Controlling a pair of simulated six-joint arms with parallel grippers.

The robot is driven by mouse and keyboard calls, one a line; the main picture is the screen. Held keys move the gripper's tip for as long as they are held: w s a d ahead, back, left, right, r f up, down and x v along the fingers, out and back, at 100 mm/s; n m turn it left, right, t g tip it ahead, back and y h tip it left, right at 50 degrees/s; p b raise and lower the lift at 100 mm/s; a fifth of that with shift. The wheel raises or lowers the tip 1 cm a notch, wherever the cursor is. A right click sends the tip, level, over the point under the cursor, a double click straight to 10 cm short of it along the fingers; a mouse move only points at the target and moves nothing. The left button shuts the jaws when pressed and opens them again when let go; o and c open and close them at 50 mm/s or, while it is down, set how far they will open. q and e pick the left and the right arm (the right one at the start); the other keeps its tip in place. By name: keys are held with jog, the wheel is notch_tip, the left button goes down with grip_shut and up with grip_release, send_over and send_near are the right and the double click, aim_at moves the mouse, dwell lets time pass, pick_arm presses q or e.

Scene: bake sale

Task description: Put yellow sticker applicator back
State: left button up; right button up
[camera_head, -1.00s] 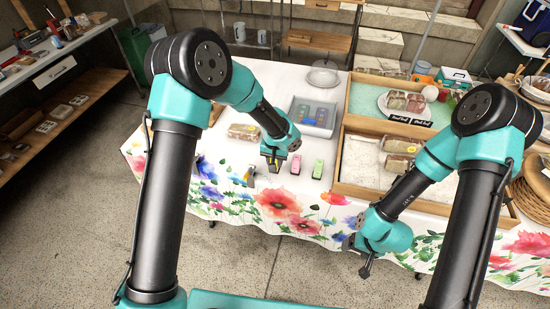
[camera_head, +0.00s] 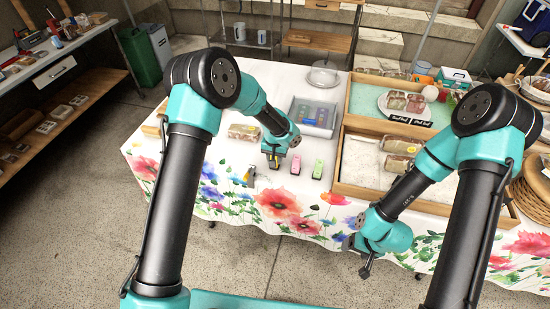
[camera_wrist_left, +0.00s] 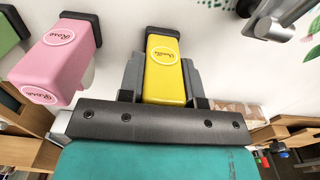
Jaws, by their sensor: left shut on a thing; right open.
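The yellow sticker applicator (camera_wrist_left: 164,68) has a round white label and sits between the two fingers of my left gripper (camera_wrist_left: 163,82), which is shut on it. In the head view the left gripper (camera_head: 274,162) is low over the white tablecloth, left of the pink applicator (camera_head: 296,164) and the green applicator (camera_head: 318,169). The applicator is mostly hidden there by the gripper. The pink applicator (camera_wrist_left: 62,60) stands beside it in the left wrist view, with a corner of the green one (camera_wrist_left: 10,32). My right gripper (camera_head: 366,268) is open and empty, in front of the table edge.
A grey tray (camera_head: 333,128) with coloured items lies behind the applicators. A packaged loaf (camera_head: 243,132) is at the left. A small tool (camera_head: 249,177) lies left of the left gripper. A wooden crate (camera_head: 341,172) with packaged goods is at the right.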

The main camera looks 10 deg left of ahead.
pick_arm(q)
jog(key=shift+f, duration=0.3)
jog(key=o, duration=0.9)
jog(key=shift+r, duration=0.15)
notch_tip(320, 180, up, 12)
dwell(0.5)
